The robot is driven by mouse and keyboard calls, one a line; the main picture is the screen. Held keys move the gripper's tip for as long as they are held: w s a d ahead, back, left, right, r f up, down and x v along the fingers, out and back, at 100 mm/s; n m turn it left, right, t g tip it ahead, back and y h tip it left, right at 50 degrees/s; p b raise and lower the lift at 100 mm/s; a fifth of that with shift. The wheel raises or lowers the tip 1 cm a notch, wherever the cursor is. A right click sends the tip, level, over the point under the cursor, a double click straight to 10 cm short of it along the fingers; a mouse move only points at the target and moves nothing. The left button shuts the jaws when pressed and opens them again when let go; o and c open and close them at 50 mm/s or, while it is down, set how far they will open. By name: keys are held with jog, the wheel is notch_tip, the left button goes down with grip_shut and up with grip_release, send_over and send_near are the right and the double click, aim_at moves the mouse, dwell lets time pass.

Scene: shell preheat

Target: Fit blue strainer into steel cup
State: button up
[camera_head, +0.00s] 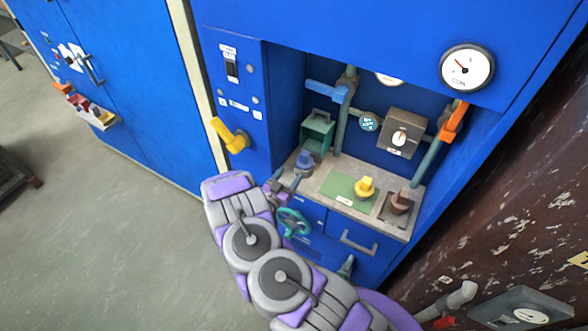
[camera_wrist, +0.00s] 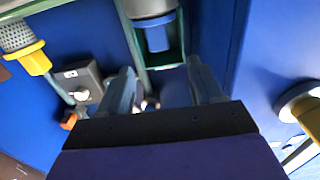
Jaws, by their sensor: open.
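The blue strainer (camera_head: 304,158) stands on the counter at the left of the alcove, knob up. In the wrist view, which is upside down, the blue strainer (camera_wrist: 157,36) is at the top, beyond the fingertips, with a smooth grey part at the frame edge. I cannot tell whether that grey part is the steel cup; no separate steel cup is clear. My gripper (camera_head: 280,182) is open and empty at the counter's left front, close to the blue strainer and apart from it. Its two fingers (camera_wrist: 160,75) point toward the alcove.
A yellow strainer (camera_head: 365,188) stands on a green mat (camera_head: 342,186), with a brown-topped piece (camera_head: 401,201) to its right. A teal open box (camera_head: 317,131) and pipes are behind. A yellow lever (camera_head: 230,136) sticks out left; a teal handwheel (camera_head: 293,222) is below the counter.

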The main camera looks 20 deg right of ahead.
jog(key=w+a+r+n+g+y, duration=0.1)
jog(key=w+a+r+y, duration=0.2)
jog(key=a+y, duration=0.3)
jog(key=w+a+r+y, duration=0.2)
jog(key=w+a+y, duration=0.15)
jog(key=a, duration=0.45)
jog(key=s+a+r+n+g+y, duration=0.2)
jog(key=s+a+r+n+y, duration=0.35)
jog(key=a+r, duration=0.7)
jog(key=s+d+r+n+g+y, duration=0.1)
jog(key=s+d+r+g, duration=0.1)
jog(key=s+r, duration=0.5)
jog(key=s+d+r+n+g+y, duration=0.2)
jog(key=s+r, duration=0.2)
jog(key=s, duration=0.7)
jog(key=s+d+r+g+h, duration=0.1)
jog(key=s+d, duration=0.3)
jog(key=s, duration=0.4)
jog(key=s+d+r+g+h, duration=0.1)
jog(key=s+d+g, duration=0.2)
jog(key=s, duration=0.6)
jog(key=s+d+r+g+h, duration=0.1)
jog(key=s+d+r, duration=0.1)
jog(key=s+d, duration=0.3)
jog(key=s+n, duration=0.1)
jog(key=s, duration=0.3)
jog(key=shift+d+g+h, duration=0.35)
jog(key=shift+g+h, duration=0.05)
